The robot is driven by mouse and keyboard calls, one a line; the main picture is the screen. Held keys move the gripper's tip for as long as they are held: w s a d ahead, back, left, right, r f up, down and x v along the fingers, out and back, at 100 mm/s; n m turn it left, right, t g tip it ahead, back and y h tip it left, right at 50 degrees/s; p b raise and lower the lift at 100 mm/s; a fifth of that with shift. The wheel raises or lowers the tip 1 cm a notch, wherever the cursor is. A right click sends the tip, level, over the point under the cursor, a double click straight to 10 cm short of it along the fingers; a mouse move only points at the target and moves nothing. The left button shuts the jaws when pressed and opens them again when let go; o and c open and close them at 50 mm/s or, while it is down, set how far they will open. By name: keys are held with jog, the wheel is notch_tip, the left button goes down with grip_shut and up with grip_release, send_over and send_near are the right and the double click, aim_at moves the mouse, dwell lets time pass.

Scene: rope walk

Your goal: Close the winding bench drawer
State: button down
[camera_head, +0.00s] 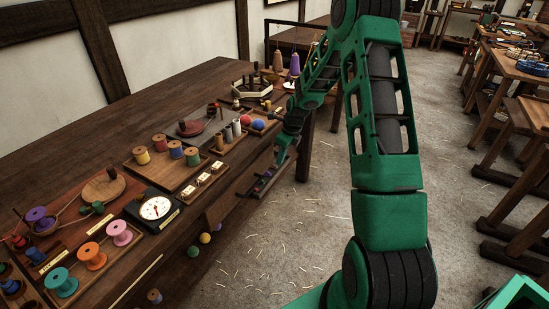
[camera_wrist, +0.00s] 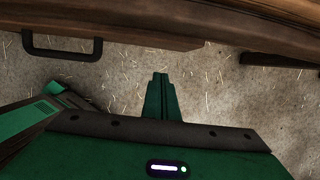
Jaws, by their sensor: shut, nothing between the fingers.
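The winding bench (camera_head: 115,105) is a long dark wooden bench on the left. My gripper (camera_head: 279,158) is shut and empty, beside the outer end of this drawer. In the wrist view my gripper's closed fingers (camera_wrist: 160,78) point at the floor edge of the bench. A wooden drawer front (camera_wrist: 130,37) with a dark bar handle (camera_wrist: 62,54) lies ahead and to the left, apart from the fingers. How far the drawer stands out is hard to tell.
Spools (camera_head: 92,255), a dial scale (camera_head: 154,208) and trays crowd the bench top. Colored balls (camera_head: 205,238) show at the bench front. Another dark handle (camera_wrist: 278,60) is at the right in the wrist view. Straw-strewn floor (camera_head: 290,235) is open beside the bench; other tables stand right.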

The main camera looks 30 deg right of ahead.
jog(key=v, duration=1)
jog(key=t+y, duration=0.8)
jog(key=t, duration=0.5)
send_near(269, 158)
jog(key=x, duration=0.6)
jog(key=shift+w+a+r, duration=0.1)
jog(key=shift+a+r, duration=0.1)
jog(key=shift+a, duration=0.1)
